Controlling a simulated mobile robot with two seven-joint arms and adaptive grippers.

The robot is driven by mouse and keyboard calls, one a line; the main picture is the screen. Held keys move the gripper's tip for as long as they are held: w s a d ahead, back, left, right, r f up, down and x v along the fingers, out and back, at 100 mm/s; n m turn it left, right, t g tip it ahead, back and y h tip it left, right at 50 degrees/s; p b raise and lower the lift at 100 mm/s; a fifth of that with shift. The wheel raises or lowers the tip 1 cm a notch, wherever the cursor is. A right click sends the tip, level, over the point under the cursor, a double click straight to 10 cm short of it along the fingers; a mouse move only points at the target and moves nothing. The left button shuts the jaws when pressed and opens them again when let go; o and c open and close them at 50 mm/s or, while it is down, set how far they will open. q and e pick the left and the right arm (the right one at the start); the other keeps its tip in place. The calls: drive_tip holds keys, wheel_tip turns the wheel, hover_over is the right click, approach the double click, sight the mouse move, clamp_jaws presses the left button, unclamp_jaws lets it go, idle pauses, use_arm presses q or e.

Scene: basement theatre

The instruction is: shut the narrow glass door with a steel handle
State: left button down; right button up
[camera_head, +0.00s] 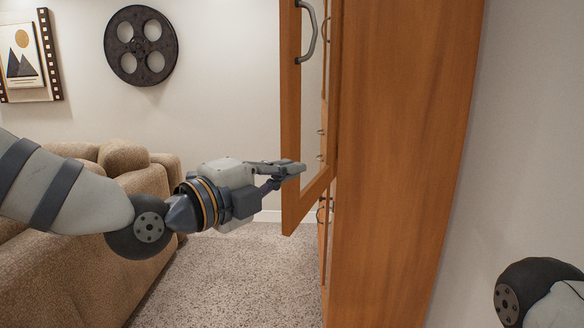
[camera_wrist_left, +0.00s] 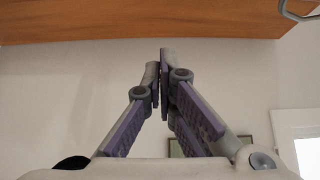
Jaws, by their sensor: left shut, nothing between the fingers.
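The narrow glass door (camera_head: 291,130) has a wooden frame and stands swung open from the tall wooden cabinet (camera_head: 405,150). Its curved steel handle (camera_head: 311,32) is near the top of the head view. My left gripper (camera_head: 298,168) is shut and empty, with its fingertips at the door's lower part; I cannot tell whether they touch it. In the left wrist view the shut fingers (camera_wrist_left: 160,65) point up toward a wooden edge (camera_wrist_left: 150,20), with part of a steel handle (camera_wrist_left: 298,10) at the top right. My right gripper is out of view.
A brown sofa (camera_head: 70,260) stands at the left, behind my left arm. The cabinet's side fills the right middle, with a wall beside it. Carpet (camera_head: 230,270) is clear between the sofa and the cabinet. A film reel (camera_head: 141,45) hangs on the back wall.

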use_arm(q)
drive_tip(key=w+d+b, duration=0.1)
drive_tip(key=w, duration=0.6)
drive_tip(key=shift+w+f, duration=0.2)
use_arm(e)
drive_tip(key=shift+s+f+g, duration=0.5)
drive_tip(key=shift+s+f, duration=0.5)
use_arm(q)
drive_tip(key=shift+d, duration=0.1)
drive_tip(key=shift+f, duration=0.1)
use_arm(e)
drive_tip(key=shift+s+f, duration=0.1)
